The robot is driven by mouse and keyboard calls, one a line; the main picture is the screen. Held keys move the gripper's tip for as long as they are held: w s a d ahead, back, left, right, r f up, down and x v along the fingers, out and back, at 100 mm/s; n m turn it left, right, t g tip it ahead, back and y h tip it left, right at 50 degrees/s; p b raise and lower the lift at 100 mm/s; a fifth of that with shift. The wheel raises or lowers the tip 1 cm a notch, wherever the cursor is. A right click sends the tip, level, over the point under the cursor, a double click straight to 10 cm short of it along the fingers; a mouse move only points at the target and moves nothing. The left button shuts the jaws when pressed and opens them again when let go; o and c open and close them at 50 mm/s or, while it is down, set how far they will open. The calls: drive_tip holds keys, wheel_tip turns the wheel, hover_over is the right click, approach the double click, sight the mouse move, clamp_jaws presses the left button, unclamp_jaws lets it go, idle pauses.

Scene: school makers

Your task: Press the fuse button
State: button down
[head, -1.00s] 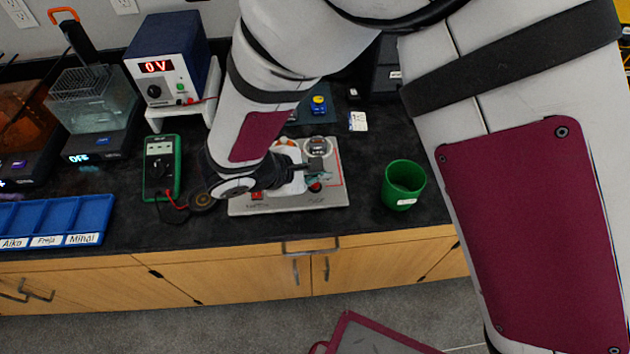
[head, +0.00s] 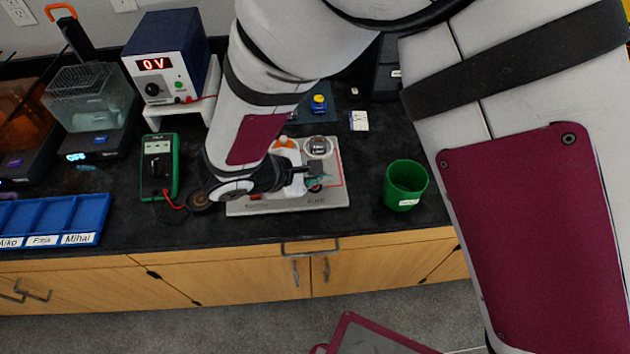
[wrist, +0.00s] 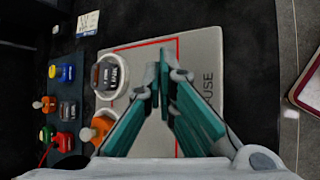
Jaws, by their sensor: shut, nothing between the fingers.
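The grey board (head: 336,198) with a red line lies on the black bench, and it also shows in the wrist view (wrist: 200,50). The printed word FUSE (wrist: 208,92) is on it, beside my fingers. My gripper (head: 320,181) is over the right part of the board, with its teal fingers shut and empty; in the wrist view its tips (wrist: 162,72) are together. The fuse button is not clearly visible; the gripper covers that spot, and I cannot tell whether the fingers touch it. A round meter (wrist: 109,75) and an orange knob (wrist: 103,126) sit left of the fingers in the wrist view.
A green cup (head: 405,186) stands right of the board. A green multimeter (head: 160,167) and a power supply (head: 168,62) reading 0V are to the left. A panel of coloured buttons (wrist: 67,110) lies behind the board. A blue tray (head: 50,216) is at the far left.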

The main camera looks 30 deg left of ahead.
sight(317, 186)
drive_tip(key=shift+f+b, duration=0.45)
drive_tip(key=shift+f, duration=0.05)
idle(0.5)
drive_tip(key=shift+r, duration=0.15)
drive_tip(key=shift+r+p, duration=0.35)
drive_tip(key=shift+r, duration=0.45)
drive_tip(key=shift+r, duration=0.1)
drive_tip(key=shift+r+p, duration=1.25)
drive_tip(key=shift+r, duration=1.15)
